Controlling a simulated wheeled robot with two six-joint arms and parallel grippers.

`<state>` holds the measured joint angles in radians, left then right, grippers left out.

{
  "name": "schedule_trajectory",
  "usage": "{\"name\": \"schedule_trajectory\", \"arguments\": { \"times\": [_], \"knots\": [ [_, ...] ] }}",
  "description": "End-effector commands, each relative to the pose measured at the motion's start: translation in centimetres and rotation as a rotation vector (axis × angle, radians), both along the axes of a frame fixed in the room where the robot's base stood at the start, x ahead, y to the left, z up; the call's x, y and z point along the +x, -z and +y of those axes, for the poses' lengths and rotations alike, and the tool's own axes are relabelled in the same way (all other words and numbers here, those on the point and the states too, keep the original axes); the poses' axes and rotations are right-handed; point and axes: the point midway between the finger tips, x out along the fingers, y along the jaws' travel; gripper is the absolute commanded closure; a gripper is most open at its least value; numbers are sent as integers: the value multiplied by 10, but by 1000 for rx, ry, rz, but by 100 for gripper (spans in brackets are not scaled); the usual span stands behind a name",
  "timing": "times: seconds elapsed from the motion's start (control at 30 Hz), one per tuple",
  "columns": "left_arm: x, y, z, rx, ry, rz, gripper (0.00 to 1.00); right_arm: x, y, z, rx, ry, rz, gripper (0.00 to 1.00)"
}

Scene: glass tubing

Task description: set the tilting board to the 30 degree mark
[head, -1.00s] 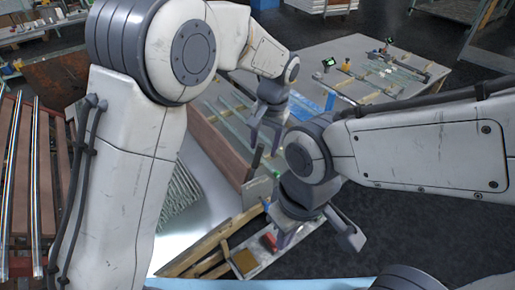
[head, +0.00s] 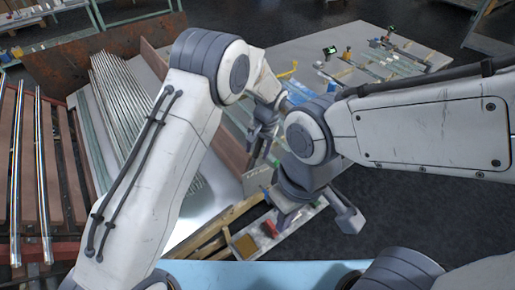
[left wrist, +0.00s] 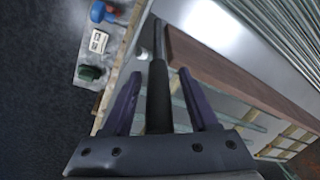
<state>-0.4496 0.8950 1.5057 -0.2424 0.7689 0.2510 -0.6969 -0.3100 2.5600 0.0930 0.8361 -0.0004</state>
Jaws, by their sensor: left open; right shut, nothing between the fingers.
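The tilting board appears to be the pale, glossy panel (head: 200,205) bearing glass tubes, with a brown wooden rail (head: 222,140) on its right; the rail also shows in the left wrist view (left wrist: 232,80). My left gripper (head: 262,143) is beyond the rail's near end. In the left wrist view its open fingers (left wrist: 158,78) stand either side of a dark bar (left wrist: 157,95), apparently a lever. I cannot tell whether they touch it. A pale plate with small markings (head: 257,180) is below; no mark is readable.
The small tray (head: 285,240) holds red and green items beside wooden beams (head: 212,232). A rack with long glass tubes (head: 41,170) stands at left. A large table (head: 300,55) with tools is behind. Dark floor at right is open.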

Motion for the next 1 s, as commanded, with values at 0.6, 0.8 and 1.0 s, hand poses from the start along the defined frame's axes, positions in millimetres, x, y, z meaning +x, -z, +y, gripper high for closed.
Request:
{"name": "schedule_trajectory", "arguments": {
  "times": [0.6,0.8,1.0],
  "knots": [
    [0,2,1,0,-1,-1,100,0,0,0,0,0,0,100],
    [1,2,1,-1,-3,-1,100,0,0,0,0,0,0,100],
    [1,2,1,-2,-5,-2,100,0,0,0,0,0,0,100]
  ]
}}
